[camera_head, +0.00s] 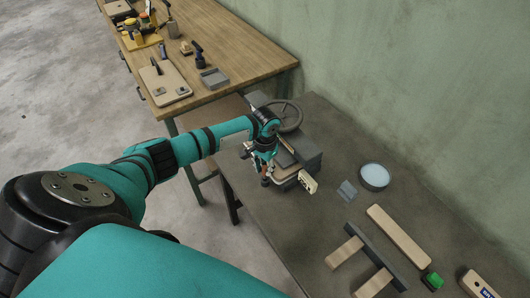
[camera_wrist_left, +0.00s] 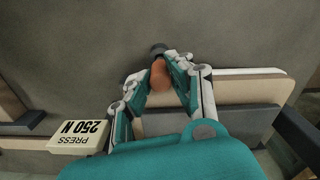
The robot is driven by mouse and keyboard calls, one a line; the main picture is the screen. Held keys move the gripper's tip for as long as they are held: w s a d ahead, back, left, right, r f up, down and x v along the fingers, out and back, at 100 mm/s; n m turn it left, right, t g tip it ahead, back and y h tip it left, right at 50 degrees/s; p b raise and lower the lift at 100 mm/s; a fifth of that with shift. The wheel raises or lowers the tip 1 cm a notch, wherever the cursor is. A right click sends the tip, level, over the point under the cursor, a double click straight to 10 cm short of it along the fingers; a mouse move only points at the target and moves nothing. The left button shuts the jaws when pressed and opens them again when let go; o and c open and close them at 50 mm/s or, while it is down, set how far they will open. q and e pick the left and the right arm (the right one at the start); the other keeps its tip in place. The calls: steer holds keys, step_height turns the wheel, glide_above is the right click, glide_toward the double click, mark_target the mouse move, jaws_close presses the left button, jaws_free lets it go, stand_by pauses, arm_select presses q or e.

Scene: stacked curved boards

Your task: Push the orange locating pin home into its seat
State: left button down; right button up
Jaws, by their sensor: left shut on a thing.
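My left gripper (camera_head: 265,176) is at the near edge of a press on the dark bench, pointing down. In the left wrist view its fingers (camera_wrist_left: 160,78) are shut around the orange locating pin (camera_wrist_left: 159,73). The pin's rounded end shows between the fingertips, with a dark round part (camera_wrist_left: 157,49) just beyond it. Stacked boards, a tan one (camera_wrist_left: 240,90) and a grey one (camera_wrist_left: 222,120), lie beside the fingers. The pin's seat is hidden, so I cannot tell how deep the pin sits. My right gripper is out of view.
A press label (camera_wrist_left: 78,138) reads "PRESS 250 N". A handwheel (camera_head: 287,115) stands behind the grey press block (camera_head: 303,148). To the right lie a round pale-blue dish (camera_head: 374,177), a long wooden bar (camera_head: 398,236) and a green button (camera_head: 433,280). A wooden workbench (camera_head: 235,50) stands behind.

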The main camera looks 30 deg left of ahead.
mark_target(265, 167)
arm_select(q)
steer(key=shift+f+b, duration=0.3)
steer(key=shift+f, duration=0.25)
steer(key=c, duration=1.1)
jaws_free()
steer(key=shift+r, duration=0.1)
step_height(265, 167, up, 12)
steer(key=shift+f, duration=0.1)
